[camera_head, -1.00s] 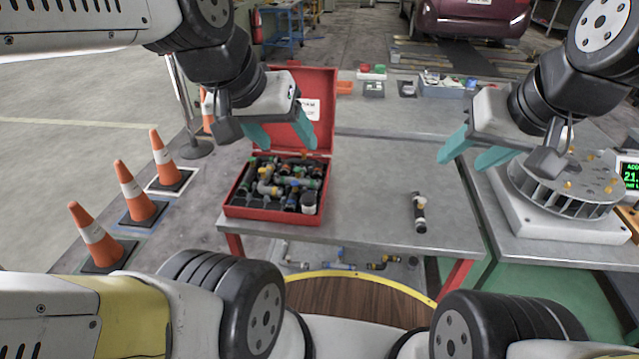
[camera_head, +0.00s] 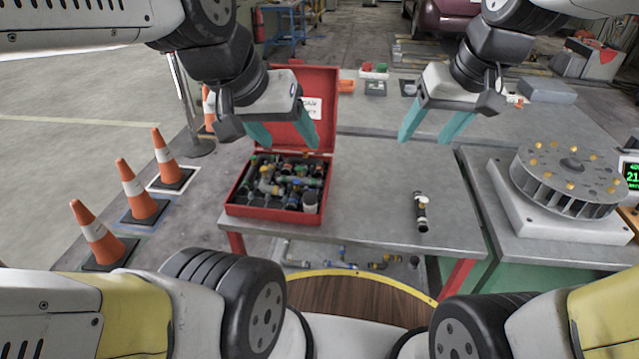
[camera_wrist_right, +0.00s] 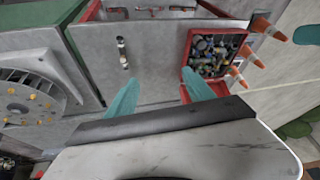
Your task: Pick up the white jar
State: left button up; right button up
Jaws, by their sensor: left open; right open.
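A small white-grey cylinder that looks like the white jar (camera_head: 310,202) stands in the front right corner of the red toolbox (camera_head: 264,213), among several pipe fittings. My left gripper (camera_head: 286,136) is open and empty, above the back of the toolbox and in front of its raised lid. My right gripper (camera_head: 424,128) is open and empty above the table, to the right of the toolbox. Its teal fingers also show in the right wrist view (camera_wrist_right: 162,92), where the toolbox (camera_wrist_right: 218,55) is at the right; the jar is too small to tell there.
A black and white pipe fitting (camera_head: 421,212) lies alone on the grey table (camera_head: 375,195). A finned rotor (camera_head: 568,180) stands on a white base at right. Orange cones (camera_head: 133,190) stand at left. The table between toolbox and fitting is clear.

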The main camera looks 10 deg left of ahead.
jog(key=w+a+f+n+g+h, duration=0.1)
jog(key=w+a+f+n+g, duration=0.2)
jog(key=w+a+f, duration=0.7)
jog(key=n+g+h, duration=0.1)
jog(key=n+h, duration=0.1)
jog(key=n, duration=0.1)
send_over(311, 196)
jog(key=f, duration=1)
jog(key=shift+d+f, duration=0.25)
jog(key=shift+f, duration=0.1)
jog(key=f, duration=0.7)
jog(key=shift+a+f, duration=0.3)
jog(key=shift+f, duration=0.1)
jog(key=shift+c, duration=0.2)
grip_shut()
